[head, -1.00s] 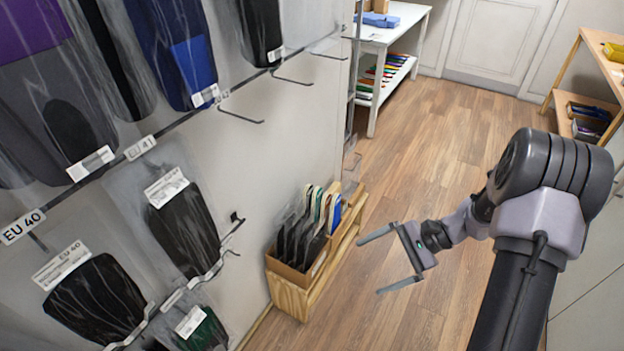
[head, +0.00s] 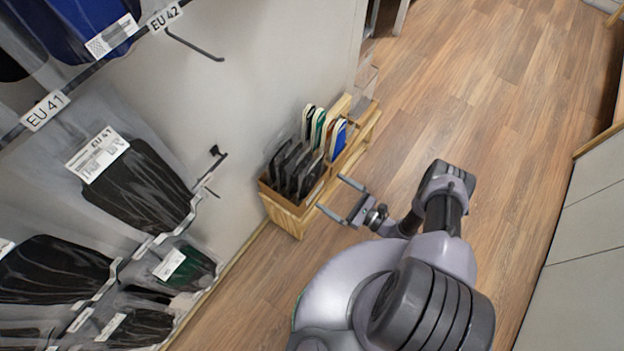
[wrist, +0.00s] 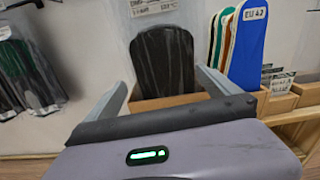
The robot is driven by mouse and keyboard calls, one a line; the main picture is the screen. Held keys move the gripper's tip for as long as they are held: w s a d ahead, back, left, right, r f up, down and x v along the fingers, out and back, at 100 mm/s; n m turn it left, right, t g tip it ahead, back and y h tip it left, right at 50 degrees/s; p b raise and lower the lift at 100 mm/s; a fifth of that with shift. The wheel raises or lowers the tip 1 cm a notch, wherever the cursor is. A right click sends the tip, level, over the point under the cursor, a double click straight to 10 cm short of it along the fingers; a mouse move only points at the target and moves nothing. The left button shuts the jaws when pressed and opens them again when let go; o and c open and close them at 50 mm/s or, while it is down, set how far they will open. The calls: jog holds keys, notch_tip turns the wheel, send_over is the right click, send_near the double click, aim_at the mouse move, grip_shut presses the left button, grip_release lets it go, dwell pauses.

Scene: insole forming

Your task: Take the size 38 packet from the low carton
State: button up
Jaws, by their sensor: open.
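The low carton (head: 290,207) stands on a low wooden shelf against the wall, left of centre in the head view. Several dark insole packets (head: 294,168) stand upright in it, with green, white and blue ones behind. In the wrist view a dark packet (wrist: 164,62) stands in the carton (wrist: 165,101) straight ahead; its label is too blurred to read. I cannot tell which packet is size 38. My gripper (head: 334,196) is open and empty, just right of the carton. In the wrist view its fingers (wrist: 163,88) appear on either side of the dark packet, apart from it.
A blue packet marked EU 42 (wrist: 246,45) stands right of the dark one. Hanging packets (head: 140,185) and hooks on rails line the wall at left. The wooden floor (head: 480,110) is open to the right. Grey cabinets (head: 585,235) stand at the far right.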

aim_at(317, 178)
jog(key=x, duration=0.2)
jog(key=b+x, duration=0.2)
jog(key=x, duration=0.1)
jog(key=shift+w, duration=0.5)
jog(key=shift+w+a+r, duration=0.1)
jog(key=shift+w+r, duration=0.05)
jog(key=shift+w, duration=0.05)
jog(key=c, duration=1.5)
